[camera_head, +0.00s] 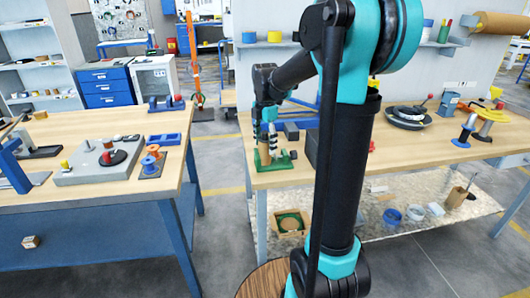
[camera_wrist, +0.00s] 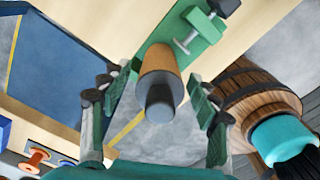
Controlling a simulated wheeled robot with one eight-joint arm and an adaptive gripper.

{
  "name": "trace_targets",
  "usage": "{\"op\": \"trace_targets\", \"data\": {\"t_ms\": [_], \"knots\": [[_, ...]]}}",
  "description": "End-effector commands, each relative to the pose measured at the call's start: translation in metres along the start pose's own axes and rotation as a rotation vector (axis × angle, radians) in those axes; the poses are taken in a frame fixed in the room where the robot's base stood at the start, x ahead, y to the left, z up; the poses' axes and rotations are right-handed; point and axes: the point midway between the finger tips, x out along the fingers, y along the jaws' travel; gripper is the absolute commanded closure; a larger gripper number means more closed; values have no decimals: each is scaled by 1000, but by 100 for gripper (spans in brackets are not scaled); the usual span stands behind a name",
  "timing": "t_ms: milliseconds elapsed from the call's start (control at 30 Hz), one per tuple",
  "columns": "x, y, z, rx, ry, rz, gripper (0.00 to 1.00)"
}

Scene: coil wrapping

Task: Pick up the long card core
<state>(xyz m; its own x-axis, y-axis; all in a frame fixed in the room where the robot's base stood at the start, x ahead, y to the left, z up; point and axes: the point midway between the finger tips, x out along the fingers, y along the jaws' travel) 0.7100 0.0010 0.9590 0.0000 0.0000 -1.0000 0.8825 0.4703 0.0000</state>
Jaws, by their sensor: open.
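The long card core (camera_wrist: 158,60) is a brown cylinder with a grey end facing the wrist camera. It lies between the two fingers of my open gripper (camera_wrist: 163,82), with a visible gap on each side. In the head view the core (camera_head: 264,156) shows small and partly covered below my gripper (camera_head: 266,138). It is at a green fixture (camera_head: 275,165) on the left end of the right workbench. The wrist view also shows the green fixture (camera_wrist: 205,30), with a green screw clamp.
The right workbench (camera_head: 400,150) holds a black round turntable (camera_head: 408,118) and yellow reel parts further right. The left workbench (camera_head: 90,135) carries a grey block with knobs and orange spools. A floor gap separates the benches. My arm hides the middle of the right bench.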

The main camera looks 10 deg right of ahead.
Motion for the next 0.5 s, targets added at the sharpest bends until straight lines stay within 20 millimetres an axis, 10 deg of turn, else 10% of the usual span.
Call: {"op": "trace_targets", "data": {"t_ms": [500], "knots": [[0,0,0,0,0,0,90]]}}
